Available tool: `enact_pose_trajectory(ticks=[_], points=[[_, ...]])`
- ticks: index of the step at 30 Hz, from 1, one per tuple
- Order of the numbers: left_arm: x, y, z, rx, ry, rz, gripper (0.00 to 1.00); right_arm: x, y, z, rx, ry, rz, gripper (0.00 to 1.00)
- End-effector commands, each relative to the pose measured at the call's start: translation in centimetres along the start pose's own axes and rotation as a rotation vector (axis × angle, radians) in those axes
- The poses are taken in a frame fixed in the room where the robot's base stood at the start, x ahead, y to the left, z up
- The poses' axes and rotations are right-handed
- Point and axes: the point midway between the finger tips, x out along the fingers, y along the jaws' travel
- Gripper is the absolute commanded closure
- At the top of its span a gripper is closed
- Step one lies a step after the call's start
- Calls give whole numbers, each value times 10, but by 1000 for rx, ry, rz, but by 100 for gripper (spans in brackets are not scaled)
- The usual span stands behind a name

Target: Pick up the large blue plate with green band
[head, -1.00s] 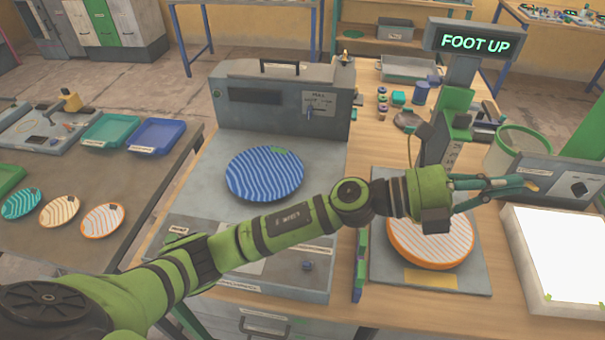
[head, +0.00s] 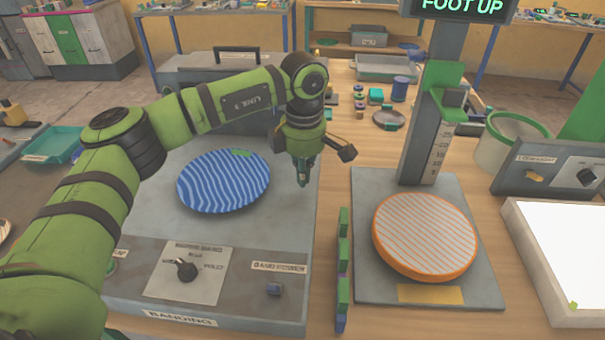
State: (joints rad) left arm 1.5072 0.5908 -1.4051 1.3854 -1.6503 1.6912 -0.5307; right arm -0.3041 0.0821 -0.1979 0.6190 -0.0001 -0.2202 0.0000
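The large blue plate (head: 222,183) has wavy white stripes and a small green patch on its far right rim; no full green band shows. It lies on the grey bed of the banding machine (head: 140,225). My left gripper (head: 304,182) points down just right of the plate, apart from it in the picture. Its fingers are seen nearly edge-on and overlap, so their opening cannot be told. Nothing shows held in it. My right gripper is not in view.
An orange-rimmed striped plate (head: 424,234) sits on the grey base with a measuring column (head: 425,140) at right. A white panel (head: 560,250) and a green-rimmed bin (head: 515,140) are farther right.

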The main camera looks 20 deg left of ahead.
Motion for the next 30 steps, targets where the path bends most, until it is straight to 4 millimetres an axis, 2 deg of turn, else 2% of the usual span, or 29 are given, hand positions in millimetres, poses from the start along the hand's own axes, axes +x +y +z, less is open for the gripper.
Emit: enact_pose_trajectory(ticks=[1,6,13,17,18,19,30], points=[[-3,0,-13,-4,1,-2,100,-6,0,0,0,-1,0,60],[-3,0,-50,-4,-1,-2,100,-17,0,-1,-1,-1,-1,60],[-2,-1,-91,-2,-1,-3,100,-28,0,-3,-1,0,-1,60],[7,-1,-91,2,0,-4,100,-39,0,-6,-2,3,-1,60],[15,-1,-90,2,-2,-3,100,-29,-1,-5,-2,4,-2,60],[17,-1,-90,2,-2,-2,100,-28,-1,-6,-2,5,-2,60],[17,0,-90,1,-2,-2,100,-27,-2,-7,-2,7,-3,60]])
